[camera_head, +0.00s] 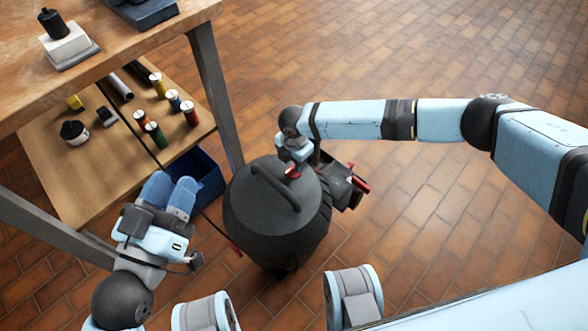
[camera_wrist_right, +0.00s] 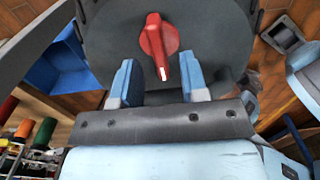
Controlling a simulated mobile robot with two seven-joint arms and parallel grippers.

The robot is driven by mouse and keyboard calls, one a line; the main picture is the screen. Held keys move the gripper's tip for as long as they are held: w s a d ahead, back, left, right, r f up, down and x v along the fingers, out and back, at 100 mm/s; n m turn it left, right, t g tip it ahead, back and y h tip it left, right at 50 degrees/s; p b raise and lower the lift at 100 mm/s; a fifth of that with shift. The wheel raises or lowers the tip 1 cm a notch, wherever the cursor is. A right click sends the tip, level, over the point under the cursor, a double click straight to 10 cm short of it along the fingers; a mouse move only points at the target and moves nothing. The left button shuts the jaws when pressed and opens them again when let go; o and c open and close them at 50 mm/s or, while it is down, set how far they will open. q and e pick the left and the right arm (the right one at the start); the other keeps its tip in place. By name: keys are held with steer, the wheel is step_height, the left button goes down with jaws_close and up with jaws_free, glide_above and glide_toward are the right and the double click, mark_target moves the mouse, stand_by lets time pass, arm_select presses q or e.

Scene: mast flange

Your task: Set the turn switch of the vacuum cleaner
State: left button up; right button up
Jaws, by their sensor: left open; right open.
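The dark vacuum cleaner (camera_head: 245,213) stands on the tiled floor, with a curved handle (camera_head: 272,185) on its lid. Its red turn switch (camera_head: 292,172) is on top, partly hidden by my right gripper (camera_head: 294,160) in the head view. In the right wrist view the red switch (camera_wrist_right: 156,38) is a knob whose white-marked end points down and slightly right. The open blue fingers of my right gripper (camera_wrist_right: 158,76) flank that end in the picture; I see no contact. My left gripper (camera_head: 169,193) is open and empty, left of the vacuum cleaner.
A workbench (camera_head: 130,35) with a lower shelf (camera_head: 75,165) stands at the left, holding several small cans and parts. A metal bench leg (camera_head: 215,95) and a blue bin (camera_head: 205,180) are close to the vacuum cleaner. Floor at the right is clear beneath my right arm.

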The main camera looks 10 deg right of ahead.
arm_select(q)
steer(key=shift+f+g+b, duration=0.4)
steer(key=shift+f+g, duration=0.1)
steer(key=shift+f, duration=0.5)
arm_select(e)
steer(key=shift+f, duration=1.7)
jaws_close()
arm_select(q)
steer(key=shift+r, duration=0.15)
